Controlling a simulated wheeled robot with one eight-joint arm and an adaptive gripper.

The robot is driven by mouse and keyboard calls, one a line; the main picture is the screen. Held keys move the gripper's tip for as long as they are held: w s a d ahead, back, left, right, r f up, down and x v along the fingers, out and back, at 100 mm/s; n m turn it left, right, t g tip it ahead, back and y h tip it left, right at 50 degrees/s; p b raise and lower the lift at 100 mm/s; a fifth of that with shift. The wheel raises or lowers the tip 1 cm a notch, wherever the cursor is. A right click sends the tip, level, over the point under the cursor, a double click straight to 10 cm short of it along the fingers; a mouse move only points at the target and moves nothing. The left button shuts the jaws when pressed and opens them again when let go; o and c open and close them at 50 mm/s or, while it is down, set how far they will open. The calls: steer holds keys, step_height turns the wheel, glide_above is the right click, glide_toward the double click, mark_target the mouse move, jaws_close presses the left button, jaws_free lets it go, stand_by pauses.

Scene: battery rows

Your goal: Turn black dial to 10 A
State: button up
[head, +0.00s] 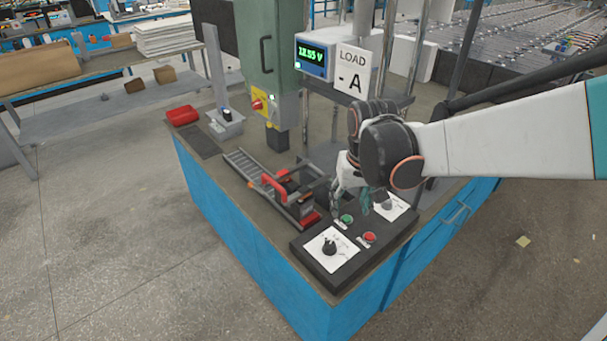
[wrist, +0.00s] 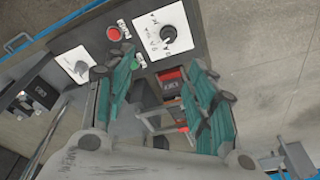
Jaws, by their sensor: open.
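The black dial (head: 329,247) sits on a white scale plate at the near left end of the dark control panel (head: 347,262). In the wrist view the dial (wrist: 168,34) is near the top, beyond the fingertips; its scale marks are too small to read. My gripper (head: 350,205) is above the far part of the panel, near the buttons and apart from the black dial. In the wrist view its teal fingers (wrist: 160,64) are spread with nothing held between them. The load sign (head: 352,72) shows "- A".
A green button (head: 347,219), a red button (head: 369,237) and a second, grey knob (head: 387,204) are on the same panel. A rail fixture with red parts (head: 283,188) stands left of the panel. A green-lit display (head: 312,54) shows a volt reading. The floor in front is clear.

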steer(key=g+p, duration=0.2)
glide_above(330, 244)
step_height(330, 244, down, 7)
step_height(330, 244, down, 15)
steer(key=b, duration=0.4)
steer(key=shift+r, duration=0.15)
steer(key=c, duration=1.1)
